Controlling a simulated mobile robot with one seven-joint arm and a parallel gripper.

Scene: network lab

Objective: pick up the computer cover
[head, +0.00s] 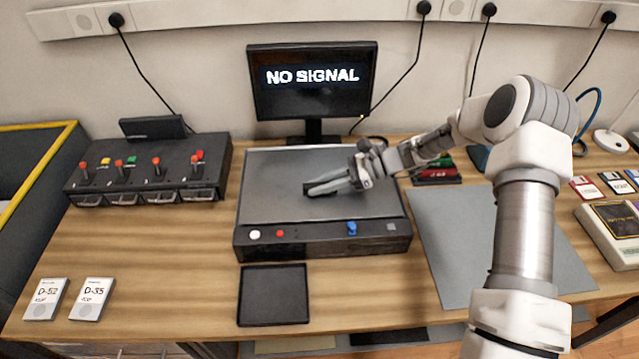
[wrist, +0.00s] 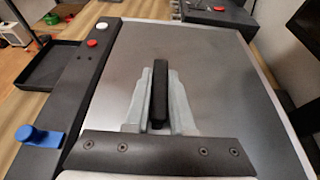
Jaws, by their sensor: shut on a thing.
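The computer cover (head: 285,168) is a flat grey metal panel on top of the black computer case (head: 330,246), below the monitor. It also fills much of the wrist view (wrist: 222,70). A black bar handle (wrist: 160,80) stands up from its middle. My gripper (head: 335,184) is over the middle of the cover, and its fingers are shut on the handle, one on each side, in the wrist view (wrist: 160,105). The cover lies flat on the case, and I see no clear gap under it. The handle's lower part is hidden between the fingers.
A monitor (head: 313,85) reading "NO SIGNAL" stands just behind the case. A black switch box (head: 150,170) is at the left. A black tray (head: 273,295) lies in front. A grey mat (head: 455,235) on the right is empty. The front strip has a blue knob (head: 352,228).

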